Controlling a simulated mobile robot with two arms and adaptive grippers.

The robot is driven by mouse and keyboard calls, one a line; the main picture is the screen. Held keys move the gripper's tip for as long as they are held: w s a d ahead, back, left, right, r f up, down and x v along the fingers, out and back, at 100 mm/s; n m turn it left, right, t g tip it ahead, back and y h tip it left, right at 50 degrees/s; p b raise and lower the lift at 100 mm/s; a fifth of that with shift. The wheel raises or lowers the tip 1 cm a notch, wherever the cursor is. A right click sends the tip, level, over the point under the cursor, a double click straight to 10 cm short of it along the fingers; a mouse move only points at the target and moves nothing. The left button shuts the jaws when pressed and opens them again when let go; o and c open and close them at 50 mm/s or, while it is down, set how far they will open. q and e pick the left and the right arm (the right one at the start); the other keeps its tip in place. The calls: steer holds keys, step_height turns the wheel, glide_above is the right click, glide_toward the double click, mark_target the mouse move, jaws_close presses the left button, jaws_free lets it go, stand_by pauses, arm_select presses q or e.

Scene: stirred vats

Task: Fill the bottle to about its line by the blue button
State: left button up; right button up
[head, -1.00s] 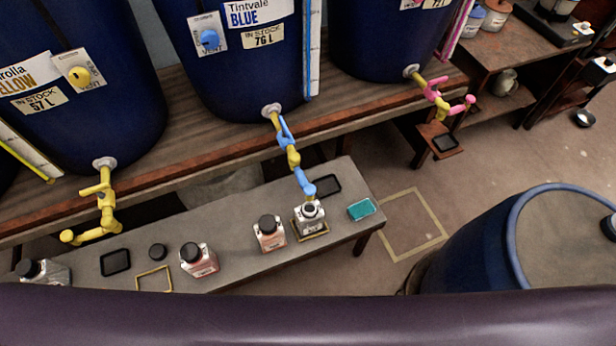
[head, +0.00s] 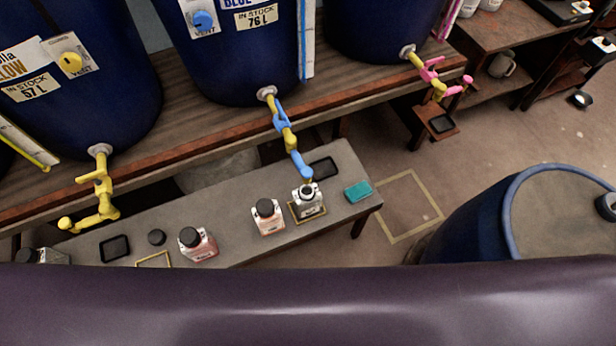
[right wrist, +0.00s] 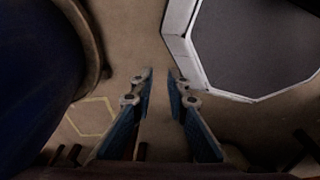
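A clear bottle (head: 308,208) with an open neck stands upright on the bench, inside a yellow square outline. It is directly under the spout of the blue and yellow tap (head: 289,138) of the blue vat (head: 232,72). Its line and liquid level are too small to read, and I cannot tell if liquid is running. The round blue button (head: 203,20) sits on the vat's front, beside the word VENT. My right gripper (right wrist: 159,76) shows in the right wrist view, open and empty above the floor. My left gripper is in neither view.
Stoppered bottles (head: 267,216) and (head: 197,244) stand left of the open one. A blue drum (head: 535,215) stands at right. Floor between is clear.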

steer(key=w+a+r, duration=0.1)
steer(key=w+r, duration=0.1)
steer(key=w, duration=0.3)
steer(key=w+a+r+t, duration=0.1)
steer(key=w+r, duration=0.2)
steer(key=w, duration=0.3)
steer(key=w+a+r+t, duration=0.1)
steer(key=w+r, duration=0.1)
steer(key=w, duration=0.4)
steer(key=shift+w+a+r+n+y+p, duration=0.15)
steer(key=shift+a+r+n+y+p, duration=0.15)
steer(key=shift+a+r+p, duration=0.1)
jaws_close()
steer(key=w+a+r+t+y, duration=0.1)
steer(key=w+a+r, duration=0.35)
steer(key=r, duration=0.35)
steer(key=w+a+r+n+t, duration=0.1)
steer(key=w+a+r, duration=0.2)
steer(key=w+r, duration=0.4)
steer(key=w+a+r+t+y, duration=0.1)
steer(key=w+a+r, duration=0.3)
steer(key=r, duration=0.6)
steer(key=a+r+t+y+p, duration=0.1)
steer(key=a+r, duration=0.3)
steer(key=r, duration=1)
steer(key=shift+w+t, duration=0.4)
steer(key=shift+a, duration=0.1)
